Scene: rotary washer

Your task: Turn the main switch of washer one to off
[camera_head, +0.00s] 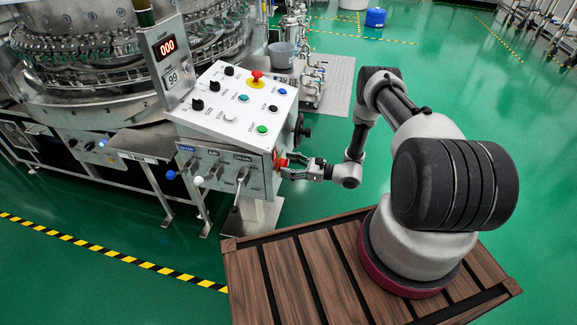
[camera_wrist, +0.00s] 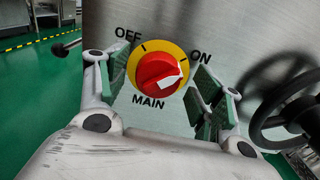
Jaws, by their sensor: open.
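The main switch is a red knob (camera_wrist: 157,72) on a yellow disc, on the grey side face of the control box, in the wrist view. OFF is printed at upper left, ON at upper right and MAIN below. The knob's white mark lies on its right side, toward the ON side rather than OFF. My gripper (camera_wrist: 161,79) is open, with one green-padded finger on each side of the knob. In the head view my gripper (camera_head: 291,167) reaches the box's right side, where the red switch (camera_head: 281,162) is partly hidden.
A black handwheel (camera_wrist: 289,108) stands right of the switch in the wrist view. The control box (camera_head: 222,146) carries knobs and buttons on top and levers in front. A large round metal machine (camera_head: 100,85) stands behind at left. Green floor lies open at right.

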